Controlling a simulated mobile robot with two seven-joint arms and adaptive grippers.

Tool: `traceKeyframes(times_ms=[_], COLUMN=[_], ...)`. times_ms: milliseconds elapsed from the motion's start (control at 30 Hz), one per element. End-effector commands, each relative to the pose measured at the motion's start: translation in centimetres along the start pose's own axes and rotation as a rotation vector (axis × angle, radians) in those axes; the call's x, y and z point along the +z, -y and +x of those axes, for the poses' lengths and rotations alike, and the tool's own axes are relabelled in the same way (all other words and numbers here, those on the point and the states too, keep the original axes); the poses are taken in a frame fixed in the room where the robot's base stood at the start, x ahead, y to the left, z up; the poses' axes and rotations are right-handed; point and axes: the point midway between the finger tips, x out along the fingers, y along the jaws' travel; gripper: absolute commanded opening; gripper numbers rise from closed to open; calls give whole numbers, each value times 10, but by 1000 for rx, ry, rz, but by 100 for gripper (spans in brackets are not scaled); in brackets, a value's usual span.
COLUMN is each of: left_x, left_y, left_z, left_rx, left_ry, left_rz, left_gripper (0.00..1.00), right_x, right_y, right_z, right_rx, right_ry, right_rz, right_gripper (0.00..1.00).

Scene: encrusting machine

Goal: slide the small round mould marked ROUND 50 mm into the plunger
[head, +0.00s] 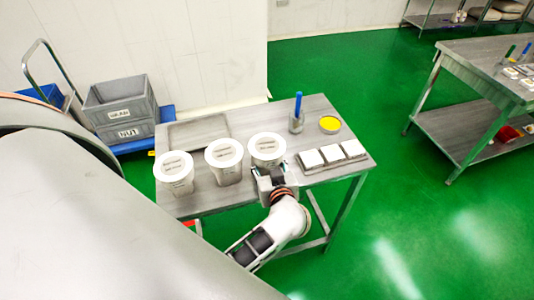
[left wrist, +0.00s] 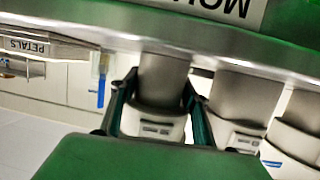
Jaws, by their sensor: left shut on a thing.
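Three pale moulds with broad white tops stand in a row on a steel table (head: 230,195). The left one (head: 176,187) and the middle one (head: 229,177) stand clear of my gripper. The right one (head: 267,146) has my left gripper (head: 270,180) at its near side. The left wrist view is upside down and shows this mould (left wrist: 158,128) between the two fingers of my left gripper (left wrist: 158,112), which is shut on it. Its label is too small to read, and I cannot tell whether it is lifted. My right gripper is out of view. I cannot make out the plunger.
Right of the moulds are a blue-handled tool (head: 298,104) in a cup, a yellow-filled round dish (head: 329,124) and three white squares (head: 333,154). A shallow tray (head: 198,132) lies behind. Grey crates (head: 121,103) stand left. Green floor (head: 400,220) separates another table (head: 470,65).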

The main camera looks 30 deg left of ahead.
Motion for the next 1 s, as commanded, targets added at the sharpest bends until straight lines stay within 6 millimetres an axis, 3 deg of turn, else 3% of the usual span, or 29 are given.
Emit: traceKeyframes(times_ms=[367, 1000], left_x=[-4, -37], left_y=[0, 0], left_z=[-1, -11], left_rx=[1, 0], left_ry=[-2, -1], left_rz=[0, -2], left_gripper=[4, 4], right_x=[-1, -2], right_y=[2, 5], right_z=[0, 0], right_rx=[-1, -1], right_ry=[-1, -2], right_rz=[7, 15], right_gripper=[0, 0])
